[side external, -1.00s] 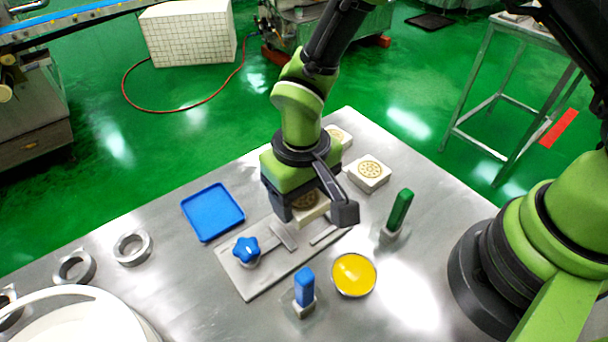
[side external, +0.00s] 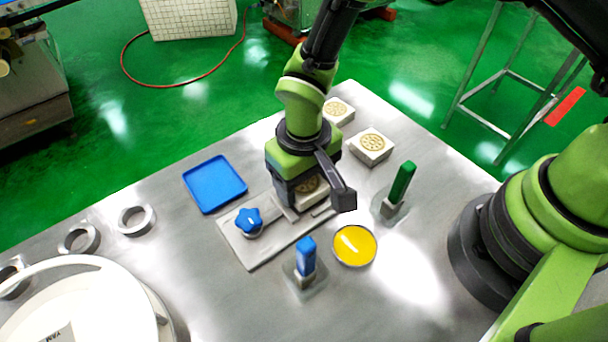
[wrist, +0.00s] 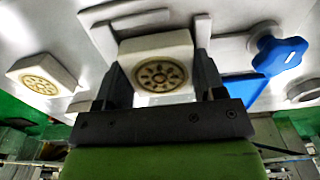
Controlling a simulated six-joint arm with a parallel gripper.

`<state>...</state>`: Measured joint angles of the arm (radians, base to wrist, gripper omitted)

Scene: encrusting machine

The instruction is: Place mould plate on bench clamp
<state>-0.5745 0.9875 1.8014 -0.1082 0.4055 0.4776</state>
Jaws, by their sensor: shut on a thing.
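The held mould plate (side external: 309,188) is a cream block with a round patterned disc on its face. My gripper (side external: 313,190) is shut on it, with one finger on each side. The wrist view shows the plate (wrist: 155,45) between the fingers of my gripper (wrist: 158,68). The bench clamp (side external: 268,245) is a flat grey metal base with raised bars and a blue star knob (side external: 248,221). The plate is at the clamp's bars, right of the knob. Whether it touches the base is hidden by my gripper.
Two similar cream blocks (side external: 371,147) (side external: 338,111) stand behind. A blue tray (side external: 214,184) is left of the clamp. A blue-handled tool (side external: 306,256), a yellow-filled dish (side external: 355,246) and a green-handled tool (side external: 402,182) stand in front and right. Metal rings (side external: 136,220) lie left.

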